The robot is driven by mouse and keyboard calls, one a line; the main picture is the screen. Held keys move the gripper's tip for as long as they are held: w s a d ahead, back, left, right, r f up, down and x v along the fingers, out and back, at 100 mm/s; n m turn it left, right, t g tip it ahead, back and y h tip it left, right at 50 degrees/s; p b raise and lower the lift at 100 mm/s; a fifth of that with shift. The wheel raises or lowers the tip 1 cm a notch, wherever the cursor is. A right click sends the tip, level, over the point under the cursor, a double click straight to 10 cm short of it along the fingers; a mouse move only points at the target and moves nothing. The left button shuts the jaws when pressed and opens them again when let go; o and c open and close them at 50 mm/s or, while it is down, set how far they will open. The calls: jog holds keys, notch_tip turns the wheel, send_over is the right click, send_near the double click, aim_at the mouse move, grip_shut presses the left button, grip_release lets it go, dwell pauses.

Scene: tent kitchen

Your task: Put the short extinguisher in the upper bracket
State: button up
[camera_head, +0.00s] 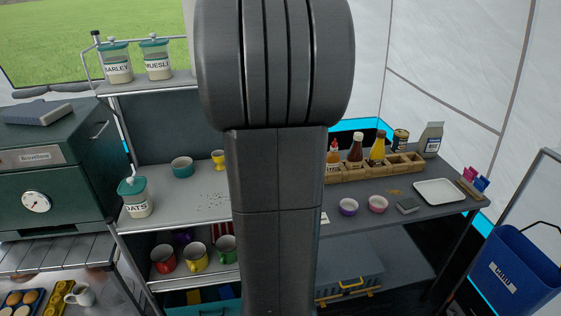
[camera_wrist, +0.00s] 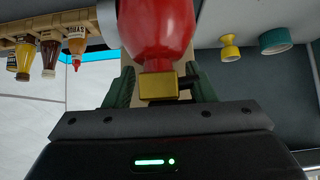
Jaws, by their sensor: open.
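The red extinguisher (camera_wrist: 157,25) fills the upper middle of the wrist view, with its brass-coloured valve (camera_wrist: 158,86) toward me. My gripper (camera_wrist: 161,78) is open, with its dark green fingers on either side of the valve end. I cannot tell whether they touch it. A pale upright board (camera_wrist: 127,72) shows partly behind the extinguisher, and a grey curved piece (camera_wrist: 106,22) lies beside it; I cannot tell whether this is a bracket. In the head view my arm covers the middle, hiding the gripper, the extinguisher and any brackets.
A wooden bottle rack (camera_head: 374,168), bowls (camera_head: 348,206) and a white tray (camera_head: 440,192) occupy the right counter. Mugs (camera_head: 196,257) stand on the lower left shelf, with jars (camera_head: 117,64) above. A green oven (camera_head: 52,165) stands far left, a blue bin (camera_head: 515,270) far right.

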jog(key=v, duration=1.2)
jog(key=shift+b, duration=0.35)
jog(key=shift+r, duration=0.1)
